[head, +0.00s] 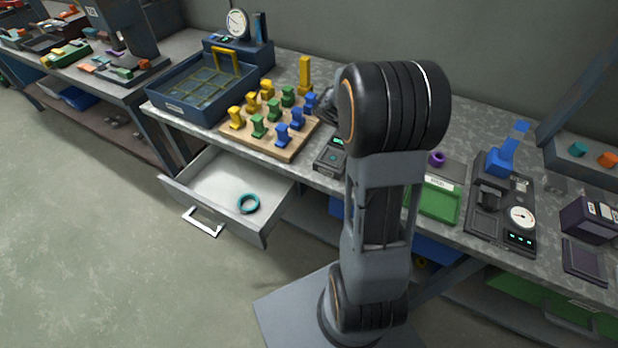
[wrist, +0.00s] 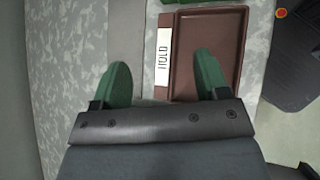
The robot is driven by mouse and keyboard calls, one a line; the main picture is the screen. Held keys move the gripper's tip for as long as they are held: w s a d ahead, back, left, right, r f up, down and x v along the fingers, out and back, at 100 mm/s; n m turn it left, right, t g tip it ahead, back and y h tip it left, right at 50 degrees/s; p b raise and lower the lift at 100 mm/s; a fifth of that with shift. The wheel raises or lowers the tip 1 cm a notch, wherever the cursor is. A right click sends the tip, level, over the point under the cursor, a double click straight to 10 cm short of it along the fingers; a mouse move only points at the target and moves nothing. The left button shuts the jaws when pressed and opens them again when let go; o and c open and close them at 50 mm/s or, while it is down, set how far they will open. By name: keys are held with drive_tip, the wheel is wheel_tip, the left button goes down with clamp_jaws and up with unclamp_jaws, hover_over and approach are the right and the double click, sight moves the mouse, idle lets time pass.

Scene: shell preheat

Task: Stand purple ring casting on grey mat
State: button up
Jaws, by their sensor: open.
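The purple ring casting (head: 437,158) is at the back of the bench, right of my arm in the head view. It appears to rest on the grey mat (head: 456,172), behind a green tray; its exact pose is too small to tell. The ring is not seen in the wrist view. A grey strip (wrist: 125,40), which looks like the mat, runs up that view left of a brown tray. My gripper (wrist: 162,78) is open, its green fingers apart with nothing visible between them, over the strip and the tray's label. My arm hides the gripper in the head view.
The green tray (head: 438,203) stands in front of the mat. The brown tray (wrist: 205,55) is labelled HOLD. A gauge fixture (head: 500,205) stands to the right. A board of coloured pieces (head: 265,130) is left. An open drawer (head: 225,190) holds a teal ring (head: 248,203).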

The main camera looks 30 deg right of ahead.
drive_tip(key=s+a+r+m+t+y, duration=0.1)
drive_tip(key=s+a+m+t+y, duration=0.1)
drive_tip(key=a, duration=0.6)
drive_tip(key=s+a+r+m+t+y, duration=0.1)
drive_tip(key=a+m+t+y, duration=0.2)
drive_tip(key=a, duration=0.5)
drive_tip(key=s+a+r+m+t+y, duration=0.2)
drive_tip(key=a+m+t+y, duration=0.1)
drive_tip(key=a, duration=0.6)
drive_tip(key=shift+s+y, duration=0.3)
wheel_tip(320, 180, up, 7)
drive_tip(key=p, duration=0.6)
drive_tip(key=shift+r, duration=0.15)
